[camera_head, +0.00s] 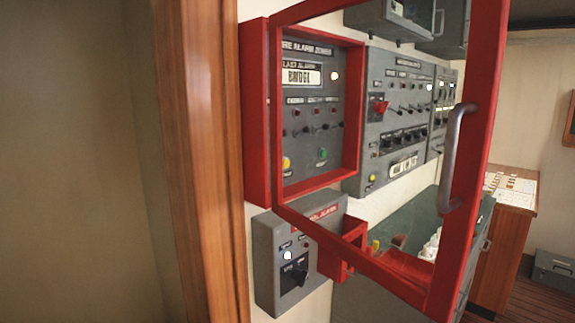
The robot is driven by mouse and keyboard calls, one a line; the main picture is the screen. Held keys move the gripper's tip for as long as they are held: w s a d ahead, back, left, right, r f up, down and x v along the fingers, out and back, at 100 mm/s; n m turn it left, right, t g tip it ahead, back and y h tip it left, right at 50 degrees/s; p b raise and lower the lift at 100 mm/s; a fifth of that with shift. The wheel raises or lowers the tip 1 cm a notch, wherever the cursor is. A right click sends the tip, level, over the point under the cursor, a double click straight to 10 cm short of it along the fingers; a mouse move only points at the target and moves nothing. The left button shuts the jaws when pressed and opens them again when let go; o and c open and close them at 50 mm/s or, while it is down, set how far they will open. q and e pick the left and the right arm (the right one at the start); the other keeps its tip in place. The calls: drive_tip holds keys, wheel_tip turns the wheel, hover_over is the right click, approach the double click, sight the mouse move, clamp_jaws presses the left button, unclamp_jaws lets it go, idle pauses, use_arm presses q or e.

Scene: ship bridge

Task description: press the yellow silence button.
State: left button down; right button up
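The yellow button (287,162) is at the lower left of the grey fire alarm zones panel (309,174), inside a red wall cabinet (256,115). A green button (322,154) is to its right. The cabinet's red-framed door (470,190) stands swung out toward me, its grey handle (455,150) on the right side. The yellow button shows through the door frame, close to its left side; I cannot tell whether the frame holds glass. The button's label is too small to read. Neither of my grippers is in view.
A wooden post (203,150) stands just left of the cabinet. A grey switch box (283,262) is below it. Another grey panel (400,120) with switches and a red lever is to the right. A green-topped console (410,215) and wooden desk (508,230) stand beyond the door.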

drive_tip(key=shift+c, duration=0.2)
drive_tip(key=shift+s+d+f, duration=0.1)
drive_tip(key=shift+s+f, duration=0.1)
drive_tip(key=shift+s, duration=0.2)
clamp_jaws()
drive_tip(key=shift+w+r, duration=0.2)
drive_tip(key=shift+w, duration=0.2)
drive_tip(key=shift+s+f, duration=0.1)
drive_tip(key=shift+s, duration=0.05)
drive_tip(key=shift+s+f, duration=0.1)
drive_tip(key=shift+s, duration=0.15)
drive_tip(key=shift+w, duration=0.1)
